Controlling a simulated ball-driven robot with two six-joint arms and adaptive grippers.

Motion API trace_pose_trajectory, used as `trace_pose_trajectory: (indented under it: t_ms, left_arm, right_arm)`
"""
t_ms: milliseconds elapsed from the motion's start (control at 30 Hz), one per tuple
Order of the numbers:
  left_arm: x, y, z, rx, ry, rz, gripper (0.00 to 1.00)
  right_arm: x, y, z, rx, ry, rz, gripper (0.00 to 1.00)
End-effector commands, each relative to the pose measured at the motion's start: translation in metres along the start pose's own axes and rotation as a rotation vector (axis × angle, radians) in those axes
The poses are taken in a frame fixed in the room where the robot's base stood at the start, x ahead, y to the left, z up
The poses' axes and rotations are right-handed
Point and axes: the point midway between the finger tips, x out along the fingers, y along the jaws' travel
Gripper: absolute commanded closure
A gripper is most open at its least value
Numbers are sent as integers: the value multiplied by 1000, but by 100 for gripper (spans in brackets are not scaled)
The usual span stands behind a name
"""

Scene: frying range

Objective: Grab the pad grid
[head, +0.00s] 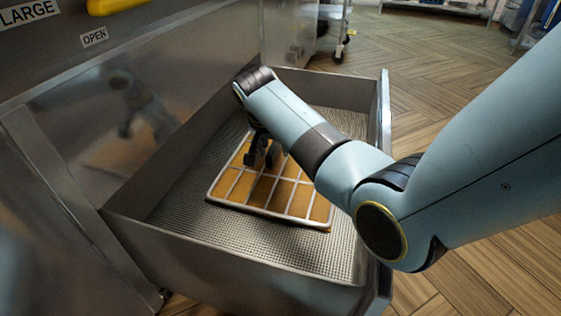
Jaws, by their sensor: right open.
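The pad grid (241,188) is a pale wire grid lying over a brown-orange pad in the open metal drawer, on the drawer's perforated floor. My right arm reaches in from the right, across the drawer's right wall. My right gripper (261,163) is black, points down and is open over the upper left part of the grid. I cannot tell whether its fingertips touch the grid. The arm hides the grid's upper right part. My left gripper is not in view.
The drawer's metal walls (231,262) stand around the grid on all sides. The steel cabinet front (85,125) rises at the left, with a yellow handle (117,4) and an OPEN label above. Wooden floor (450,95) lies to the right, with a wheeled cart behind.

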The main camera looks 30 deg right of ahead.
Motion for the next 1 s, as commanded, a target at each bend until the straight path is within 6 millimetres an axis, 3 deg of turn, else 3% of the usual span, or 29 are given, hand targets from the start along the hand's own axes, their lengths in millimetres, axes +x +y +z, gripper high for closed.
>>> trace_pose_trajectory:
  t_ms: [133, 467, 1000]
  left_arm:
    - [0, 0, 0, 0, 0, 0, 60]
    - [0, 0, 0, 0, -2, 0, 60]
    - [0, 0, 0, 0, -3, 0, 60]
  right_arm:
    - [-1, 0, -1, 0, 1, 0, 57]
    - [0, 0, 0, 0, 1, 0, 100]
    - [-2, 0, -1, 0, 2, -1, 100]
